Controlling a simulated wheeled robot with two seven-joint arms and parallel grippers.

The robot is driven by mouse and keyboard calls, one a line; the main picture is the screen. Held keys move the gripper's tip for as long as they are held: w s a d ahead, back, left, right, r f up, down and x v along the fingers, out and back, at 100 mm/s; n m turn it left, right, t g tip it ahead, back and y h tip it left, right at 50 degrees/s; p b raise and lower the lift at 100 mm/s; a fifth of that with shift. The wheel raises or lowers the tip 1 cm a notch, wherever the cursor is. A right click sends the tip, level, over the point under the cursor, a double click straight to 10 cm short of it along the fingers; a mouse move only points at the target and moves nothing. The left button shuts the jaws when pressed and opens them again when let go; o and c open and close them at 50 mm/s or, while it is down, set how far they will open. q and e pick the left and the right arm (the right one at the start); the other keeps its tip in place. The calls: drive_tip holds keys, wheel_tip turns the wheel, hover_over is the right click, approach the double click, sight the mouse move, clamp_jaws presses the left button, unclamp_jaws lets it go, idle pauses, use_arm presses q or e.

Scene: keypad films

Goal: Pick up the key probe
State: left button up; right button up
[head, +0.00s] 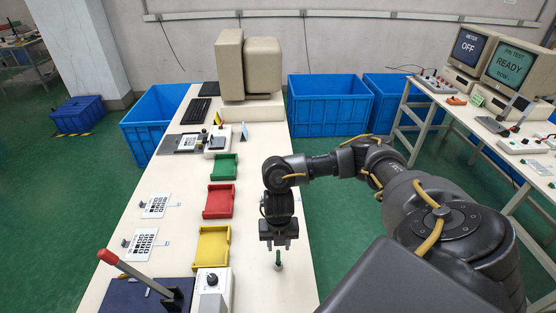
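The likely key probe (278,258) is a small upright piece with a green shaft and a pale foot, standing on the white table (258,288) near its right edge. My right gripper (279,245) points down just above it, with its two fingers apart and the probe's top between or just below them. I cannot tell whether the fingers touch it. My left gripper is not in view.
Green (223,167), red (219,201) and yellow (212,248) trays line the table's middle. Keypad films (145,243) lie left of them. A red-handled lever press (135,272) and a white knob box (212,289) stand at the front. Blue crates (330,105) stand behind.

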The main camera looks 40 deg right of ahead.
sight(278, 251)
drive_tip(key=shift+s+a+f+p, duration=0.15)
drive_tip(key=shift+f+p, duration=0.15)
drive_tip(key=shift+f, duration=0.8)
drive_tip(key=shift+s+a+f+p, duration=0.15)
drive_tip(key=shift+f+p, duration=0.15)
drive_tip(key=shift+f, duration=0.8)
drive_tip(key=shift+w+f, duration=0.15)
drive_tip(key=shift+f, duration=0.5)
drive_tip(key=shift+c, duration=0.5)
clamp_jaws()
